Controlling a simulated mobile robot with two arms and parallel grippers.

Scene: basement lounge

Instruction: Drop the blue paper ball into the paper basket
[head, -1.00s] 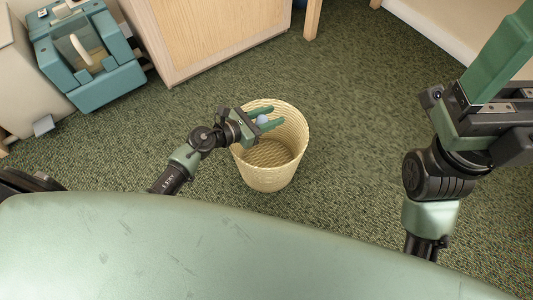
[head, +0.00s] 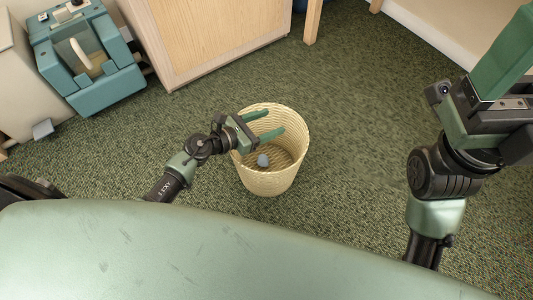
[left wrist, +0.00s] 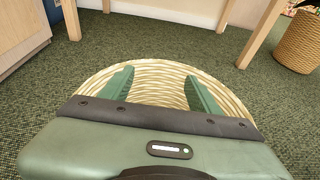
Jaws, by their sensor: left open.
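The blue paper ball (head: 263,160) shows inside the paper basket (head: 271,184), below my left gripper's fingers. I cannot tell whether it rests on the bottom or is still falling. The basket is a pale woven bin, upright on the carpet. My left gripper (head: 268,123) is open and empty, with its green fingers over the basket's opening. In the left wrist view the open fingers (left wrist: 160,90) stand apart over the basket's woven wall (left wrist: 160,78), and the ball is hidden. My right gripper is at the right edge of the head view, its fingertips not clearly shown.
A wooden cabinet (head: 200,40) stands behind the basket, and a teal box-like machine (head: 90,65) is at upper left. Another woven basket (left wrist: 300,42) stands at the right in the left wrist view. Green carpet around the basket is clear.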

